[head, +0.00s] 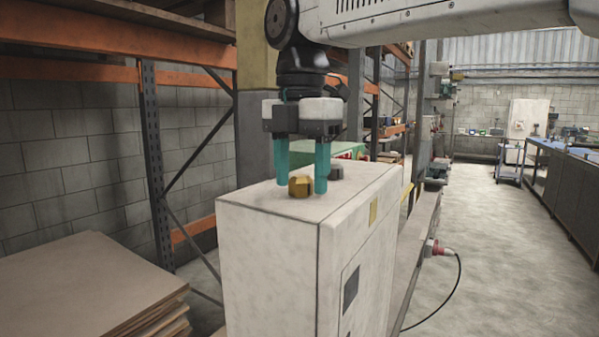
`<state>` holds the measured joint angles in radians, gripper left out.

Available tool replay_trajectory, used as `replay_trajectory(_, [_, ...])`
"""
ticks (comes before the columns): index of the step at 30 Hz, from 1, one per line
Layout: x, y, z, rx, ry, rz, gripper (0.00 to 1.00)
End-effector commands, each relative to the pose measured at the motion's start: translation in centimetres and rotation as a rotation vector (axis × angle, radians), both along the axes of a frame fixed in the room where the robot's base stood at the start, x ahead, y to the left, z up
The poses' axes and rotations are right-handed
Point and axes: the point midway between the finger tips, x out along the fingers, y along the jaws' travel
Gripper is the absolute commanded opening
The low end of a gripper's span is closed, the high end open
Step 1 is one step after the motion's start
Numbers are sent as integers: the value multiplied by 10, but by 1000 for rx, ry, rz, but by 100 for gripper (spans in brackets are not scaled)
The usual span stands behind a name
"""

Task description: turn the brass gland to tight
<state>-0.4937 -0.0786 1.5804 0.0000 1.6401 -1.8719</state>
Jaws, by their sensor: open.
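The brass gland (301,187) is a small faceted brass fitting on the top face of a pale cabinet (268,240), near its front edge. My gripper (301,187) points straight down over the cabinet top. Its two teal fingers are apart, one to the left of the gland and one at its right. The right finger looks close to the gland; I cannot tell whether it touches. The far side of the gland is hidden. No mark showing how tight the gland sits is visible.
A dark grey fitting (336,172) stands just right of the right finger on the cabinet top. A green box (305,153) is behind. Stacked boards (85,275) lie at left, by orange racking (70,69). The floor at right (500,260) is mostly clear, with a black cable.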

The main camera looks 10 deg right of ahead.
Motion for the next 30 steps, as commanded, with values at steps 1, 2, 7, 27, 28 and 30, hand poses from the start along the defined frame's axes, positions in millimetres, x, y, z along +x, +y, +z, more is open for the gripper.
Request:
replay_trajectory(1, [0,0,-2,0,0,0,55])
replay_trajectory(2, [0,0,-3,0,0,0,55])
replay_trajectory(7, [0,1,-3,1,-1,1,55])
replay_trajectory(27, [0,1,-3,0,0,-75,11])
replay_trajectory(28, [0,1,-3,1,-1,-93,11])
replay_trajectory(30, [0,1,-3,1,-1,-137,11])
